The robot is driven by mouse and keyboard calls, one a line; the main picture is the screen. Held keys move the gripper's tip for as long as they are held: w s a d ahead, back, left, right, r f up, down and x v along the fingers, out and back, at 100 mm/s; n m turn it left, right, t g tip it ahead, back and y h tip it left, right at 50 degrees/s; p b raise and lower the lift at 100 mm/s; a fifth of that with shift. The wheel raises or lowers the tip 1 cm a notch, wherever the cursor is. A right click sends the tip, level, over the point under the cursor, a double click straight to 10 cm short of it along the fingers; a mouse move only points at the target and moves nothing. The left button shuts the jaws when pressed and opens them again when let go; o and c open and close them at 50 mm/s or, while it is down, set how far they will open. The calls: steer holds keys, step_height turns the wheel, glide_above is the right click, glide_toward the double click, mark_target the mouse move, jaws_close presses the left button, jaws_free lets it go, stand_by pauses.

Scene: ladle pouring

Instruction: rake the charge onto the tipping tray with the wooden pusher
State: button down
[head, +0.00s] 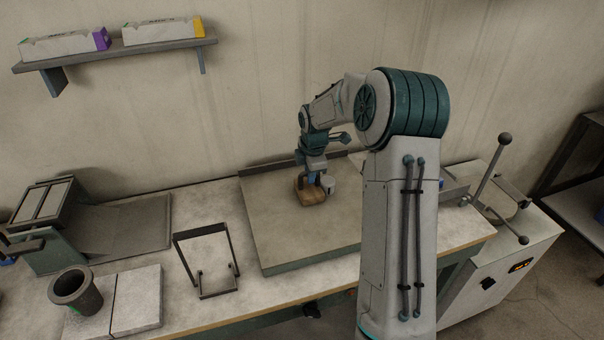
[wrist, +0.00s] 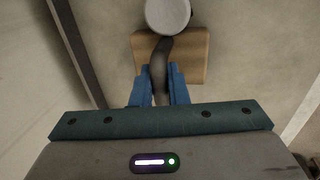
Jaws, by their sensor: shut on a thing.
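My gripper (head: 319,179), its blue fingers also in the wrist view (wrist: 159,76), is shut on a dark curved handle (wrist: 160,60). I take this as the handle of the wooden pusher (head: 309,193), whose tan block shows in the wrist view (wrist: 194,58). The pusher is low over a wide grey surface (head: 285,235); I cannot tell whether it touches. A pale grey round piece (head: 328,184), likely the charge, is right beside the block; in the wrist view (wrist: 167,14) it is just beyond the block. I cannot identify the tipping tray for certain; my arm hides part of the right side.
A raised dark rim (head: 285,163) runs along the surface's back. A dark wire stand (head: 205,262), a dark cup (head: 76,290) and a green-sided unit (head: 58,220) are at left. A white lever machine (head: 497,265) stands at right. The surface's front left is clear.

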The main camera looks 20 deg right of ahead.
steer(key=shift+w+d+p, duration=0.2)
steer(key=shift+d+p, duration=0.9)
steer(key=shift+d, duration=3.85)
steer(key=shift+w+d+p, duration=0.15)
steer(key=shift+d+p, duration=0.9)
steer(key=shift+d, duration=3.85)
steer(key=shift+w+d+p, duration=0.2)
steer(key=shift+d+p, duration=0.9)
steer(key=shift+d, duration=3.85)
steer(key=shift+a+f, duration=0.1)
steer(key=shift+a, duration=0.2)
steer(key=shift+a+r+b, duration=0.3)
steer(key=shift+a+r, duration=0.05)
steer(key=shift+a, duration=0.35)
step_height(320, 180, up, 6)
steer(key=p, duration=0.3)
steer(key=shift+a+r, duration=0.25)
steer(key=shift+a, duration=0.15)
steer(key=shift+s, duration=0.15)
